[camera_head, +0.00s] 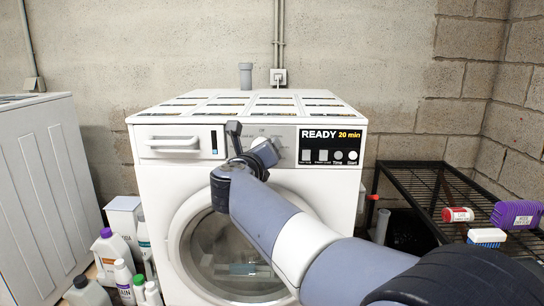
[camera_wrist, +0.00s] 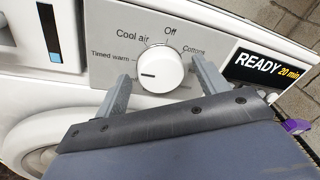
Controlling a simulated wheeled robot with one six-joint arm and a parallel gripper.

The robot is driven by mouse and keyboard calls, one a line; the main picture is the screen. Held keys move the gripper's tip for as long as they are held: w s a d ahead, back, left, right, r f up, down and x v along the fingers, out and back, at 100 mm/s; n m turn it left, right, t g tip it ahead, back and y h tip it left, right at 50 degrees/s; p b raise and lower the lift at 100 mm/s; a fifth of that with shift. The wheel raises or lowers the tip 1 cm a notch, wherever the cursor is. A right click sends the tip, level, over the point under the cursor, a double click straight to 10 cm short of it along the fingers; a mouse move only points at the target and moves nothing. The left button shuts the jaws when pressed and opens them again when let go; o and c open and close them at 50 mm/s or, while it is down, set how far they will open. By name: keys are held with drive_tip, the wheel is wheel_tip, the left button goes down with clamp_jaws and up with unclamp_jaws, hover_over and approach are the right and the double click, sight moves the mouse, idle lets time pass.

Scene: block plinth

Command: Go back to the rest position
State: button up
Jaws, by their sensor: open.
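My gripper (camera_wrist: 165,85) is open, with one grey finger to the left and one to the right of the white round dial (camera_wrist: 162,68). Gaps show between the fingers and the dial, and nothing is held. In the head view my gripper (camera_head: 250,142) is in front of the control panel of the white machine (camera_head: 148,200). The dial there is partly hidden by my gripper. The display (camera_head: 331,147) reads "READY 20 min".
Bottles (camera_head: 110,250) stand at lower left beside another white appliance (camera_head: 45,190). A closed drawer (camera_head: 176,143) is left of the panel.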

drive_tip(key=n+t+p, duration=0.1)
drive_tip(key=n, duration=0.9)
drive_tip(key=shift+f, duration=0.15)
drive_tip(key=shift+d, duration=0.15)
